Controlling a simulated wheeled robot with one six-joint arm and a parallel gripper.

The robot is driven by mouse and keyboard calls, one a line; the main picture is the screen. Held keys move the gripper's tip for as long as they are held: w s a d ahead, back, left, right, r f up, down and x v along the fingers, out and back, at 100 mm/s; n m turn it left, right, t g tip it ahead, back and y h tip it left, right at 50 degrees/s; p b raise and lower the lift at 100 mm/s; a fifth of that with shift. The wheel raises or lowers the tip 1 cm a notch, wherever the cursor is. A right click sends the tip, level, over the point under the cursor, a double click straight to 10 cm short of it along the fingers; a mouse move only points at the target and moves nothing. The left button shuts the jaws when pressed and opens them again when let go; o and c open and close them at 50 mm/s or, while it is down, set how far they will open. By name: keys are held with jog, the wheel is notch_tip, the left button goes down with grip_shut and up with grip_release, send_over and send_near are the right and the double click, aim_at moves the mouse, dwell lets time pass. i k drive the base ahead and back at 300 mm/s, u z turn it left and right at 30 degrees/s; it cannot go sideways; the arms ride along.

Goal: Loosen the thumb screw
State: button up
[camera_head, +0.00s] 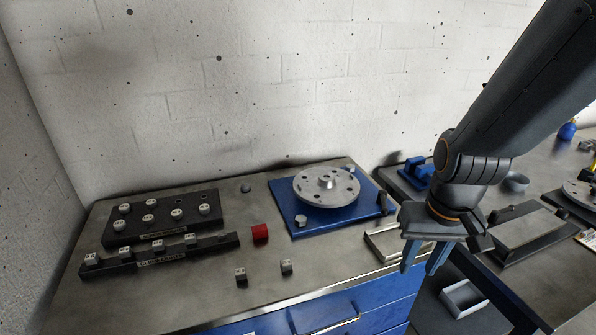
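A silver rotor disc (326,187) with holes and a raised hub sits on a blue base plate (282,190) on the left bench. A small grey knob (301,220) stands at the plate's front left corner, and a dark upright pin (382,201) stands at its right edge. I cannot tell which of these, if either, is the thumb screw. My gripper (425,258) hangs to the right of the plate, pointing down, apart from the rotor and plate. Its two blue fingers are spread with nothing visible between them.
A black block with several weights (163,229) and a lower black rack (160,259) lie at left. A silver-rimmed tray (383,243) is partly behind my gripper. A second bench (560,285) stands right.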

aim_at(245, 187)
jog(key=z, duration=0.2)
jog(key=k, duration=0.55)
jog(key=u, duration=1.35)
jog(key=i, duration=0.55)
jog(key=u, duration=0.05)
